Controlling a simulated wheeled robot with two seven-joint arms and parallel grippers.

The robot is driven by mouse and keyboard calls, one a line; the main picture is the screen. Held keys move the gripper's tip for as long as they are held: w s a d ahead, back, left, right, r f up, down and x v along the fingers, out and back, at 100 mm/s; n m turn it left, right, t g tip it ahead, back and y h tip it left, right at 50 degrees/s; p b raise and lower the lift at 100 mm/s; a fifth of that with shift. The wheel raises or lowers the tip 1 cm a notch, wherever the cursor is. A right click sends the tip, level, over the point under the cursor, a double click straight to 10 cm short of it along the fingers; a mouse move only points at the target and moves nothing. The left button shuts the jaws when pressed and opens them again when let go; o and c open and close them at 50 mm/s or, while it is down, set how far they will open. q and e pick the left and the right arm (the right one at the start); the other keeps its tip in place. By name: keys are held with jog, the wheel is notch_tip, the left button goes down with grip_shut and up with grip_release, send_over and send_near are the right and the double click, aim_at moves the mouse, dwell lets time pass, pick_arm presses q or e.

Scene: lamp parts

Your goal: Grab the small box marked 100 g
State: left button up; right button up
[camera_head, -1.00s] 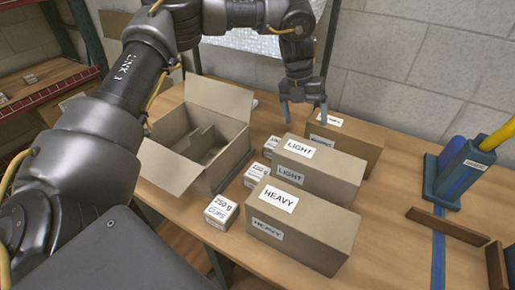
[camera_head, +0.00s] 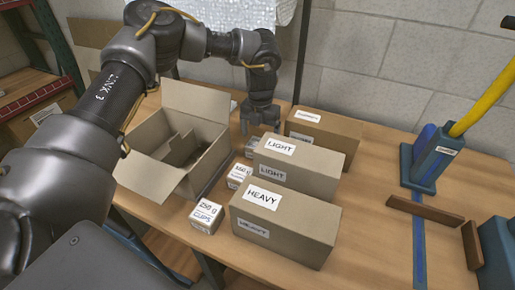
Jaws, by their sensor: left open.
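Three small white boxes stand in a row left of the long cardboard boxes. The nearest small box (camera_head: 206,216) reads 250 g. The middle small box (camera_head: 238,175) has a label too small to read surely. The farthest small box (camera_head: 252,147) is partly hidden behind the LIGHT box, and its marking cannot be read, so I cannot tell which one is marked 100 g. My left gripper (camera_head: 259,127) is open and points down, just beyond the farthest small box and left of the rear long box. It holds nothing. My right gripper is out of view.
Long boxes stand to the right: HEAVY box (camera_head: 285,224), LIGHT box (camera_head: 300,168) and a rear box (camera_head: 324,133). An open cardboard carton (camera_head: 150,175) is on the left. A blue stand (camera_head: 432,160) and brown strips (camera_head: 425,208) are at right.

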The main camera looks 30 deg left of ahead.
aim_at(258, 141)
pick_arm(q)
jog(key=shift+a+f, duration=0.15)
jog(key=shift+f, duration=0.3)
jog(key=f, duration=0.1)
jog(key=f+p, duration=0.1)
jog(key=f, duration=0.1)
jog(key=shift+a+f, duration=0.2)
jog(key=shift+f, duration=0.35)
jog(key=c, duration=1)
jog(key=shift+c, duration=0.4)
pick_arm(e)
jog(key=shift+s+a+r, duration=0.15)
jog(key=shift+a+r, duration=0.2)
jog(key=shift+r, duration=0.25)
pick_arm(q)
jog(key=shift+c, duration=0.2)
jog(key=shift+r, duration=0.15)
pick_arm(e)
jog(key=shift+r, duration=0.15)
